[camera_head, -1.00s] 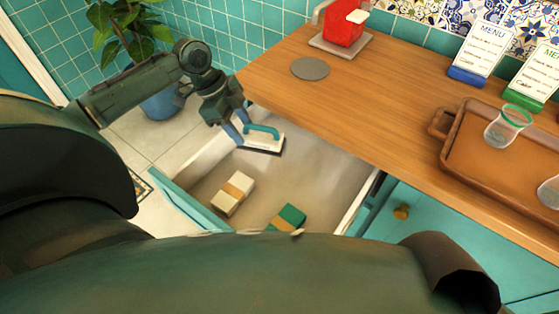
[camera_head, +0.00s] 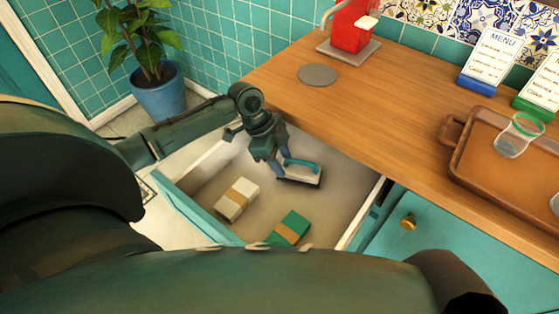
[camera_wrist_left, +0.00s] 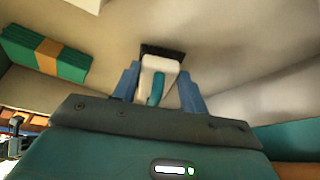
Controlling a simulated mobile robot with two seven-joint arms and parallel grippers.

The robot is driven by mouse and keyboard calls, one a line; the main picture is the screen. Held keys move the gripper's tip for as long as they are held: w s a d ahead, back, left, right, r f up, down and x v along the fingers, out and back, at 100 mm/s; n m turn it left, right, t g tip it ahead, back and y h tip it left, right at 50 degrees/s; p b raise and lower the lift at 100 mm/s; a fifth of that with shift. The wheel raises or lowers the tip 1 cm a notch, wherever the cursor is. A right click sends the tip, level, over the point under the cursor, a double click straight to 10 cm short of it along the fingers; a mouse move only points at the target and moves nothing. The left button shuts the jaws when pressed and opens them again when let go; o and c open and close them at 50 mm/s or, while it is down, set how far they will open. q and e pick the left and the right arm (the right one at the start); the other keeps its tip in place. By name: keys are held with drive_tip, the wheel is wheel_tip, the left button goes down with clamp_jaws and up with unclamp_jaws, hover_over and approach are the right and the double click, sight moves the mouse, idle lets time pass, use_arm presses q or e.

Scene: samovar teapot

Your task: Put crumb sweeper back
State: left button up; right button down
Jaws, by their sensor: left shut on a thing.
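The crumb sweeper (camera_head: 301,177) is a white block with a teal handle and a dark lower edge. It is inside the open drawer (camera_head: 342,190), near the counter side; I cannot tell if it touches the drawer floor. My left gripper (camera_head: 279,168) is shut on it by the handle end. In the left wrist view the sweeper (camera_wrist_left: 160,66) sits between the two blue fingers (camera_wrist_left: 160,90), its dark edge away from me. My right gripper is not in view.
A cream banded bundle (camera_head: 237,199) and a green banded bundle (camera_head: 288,229) lie in the drawer. The wooden counter (camera_head: 370,125) overhangs its back. On the counter are a grey disc (camera_head: 317,75), a brown tray (camera_head: 500,165) and a glass (camera_head: 518,135). A potted plant (camera_head: 158,92) stands behind.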

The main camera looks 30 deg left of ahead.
use_arm(q)
drive_tip(key=shift+a+f, duration=0.1)
drive_tip(key=shift+f, duration=0.5)
drive_tip(key=o, duration=1.1)
drive_tip(key=shift+c, duration=0.2)
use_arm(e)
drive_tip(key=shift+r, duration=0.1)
use_arm(q)
drive_tip(key=shift+a+r, duration=0.2)
drive_tip(key=shift+r, duration=0.15)
drive_tip(key=p+v, duration=0.2)
drive_tip(key=v, duration=0.9)
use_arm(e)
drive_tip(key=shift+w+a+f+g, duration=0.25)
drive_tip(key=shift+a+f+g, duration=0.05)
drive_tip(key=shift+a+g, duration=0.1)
